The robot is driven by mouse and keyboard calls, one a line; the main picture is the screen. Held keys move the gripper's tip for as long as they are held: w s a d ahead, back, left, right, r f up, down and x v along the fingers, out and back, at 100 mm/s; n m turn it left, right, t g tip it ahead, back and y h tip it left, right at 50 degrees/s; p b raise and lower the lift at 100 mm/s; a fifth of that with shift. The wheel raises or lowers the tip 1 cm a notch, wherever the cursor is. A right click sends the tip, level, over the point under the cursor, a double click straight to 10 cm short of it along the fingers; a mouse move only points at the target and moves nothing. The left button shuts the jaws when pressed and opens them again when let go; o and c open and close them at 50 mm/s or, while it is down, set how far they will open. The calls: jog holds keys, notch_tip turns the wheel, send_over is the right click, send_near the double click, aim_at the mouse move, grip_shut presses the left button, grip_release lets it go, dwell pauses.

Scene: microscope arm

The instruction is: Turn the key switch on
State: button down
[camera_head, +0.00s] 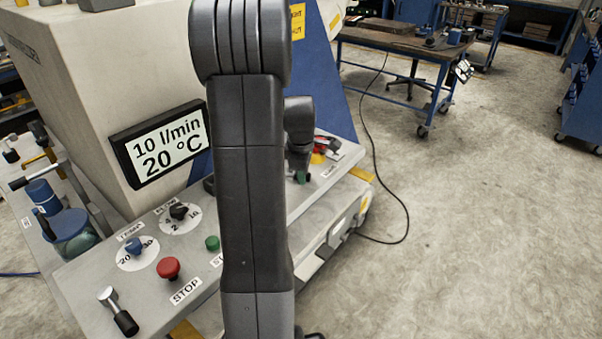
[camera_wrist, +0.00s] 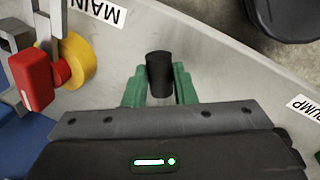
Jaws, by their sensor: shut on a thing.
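In the wrist view, my gripper (camera_wrist: 159,88) has its green fingers on either side of a short black cylindrical piece (camera_wrist: 160,72). The gripper is shut on it. This piece stands on the grey panel (camera_wrist: 225,75) between the MAIN label and the PUMP label; it seems to be the key switch's grip, but its lower part and any marks are hidden by the gripper. In the head view, only a green fingertip of my gripper (camera_head: 301,177) shows at the console's right end. My arm covers much of that area, and the black piece cannot be made out there.
A red handle (camera_wrist: 34,82) on a yellow base (camera_wrist: 76,60) stands left of my gripper in the wrist view. The console also carries a red STOP button (camera_head: 168,267), a green button (camera_head: 212,243), dials and a lever (camera_head: 118,312). The floor at right is open.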

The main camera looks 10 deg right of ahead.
jog(key=shift+w+d+n+y+p, duration=0.2)
jog(key=shift+w+d+n, duration=0.1)
jog(key=shift+w+n, duration=0.65)
jog(key=shift+w+d+n+y+p, duration=0.2)
jog(key=shift+w+d+n, duration=0.1)
jog(key=shift+w+n, duration=0.6)
jog(key=shift+w+n+y, duration=0.3)
jog(key=shift+w+n, duration=0.9)
jog(key=shift+n, duration=0.25)
jog(key=shift+r, duration=0.1)
jog(key=c, duration=1.2)
grip_release()
jog(key=shift+w, duration=0.1)
jog(key=s+r, duration=0.1)
jog(key=r, duration=0.3)
jog(key=s+r, duration=0.1)
jog(key=r, duration=0.8)
jog(key=shift+s+d+r+b, duration=0.15)
jog(key=shift+s+r+b, duration=0.1)
jog(key=shift+s+b, duration=0.15)
jog(key=shift+f, duration=0.15)
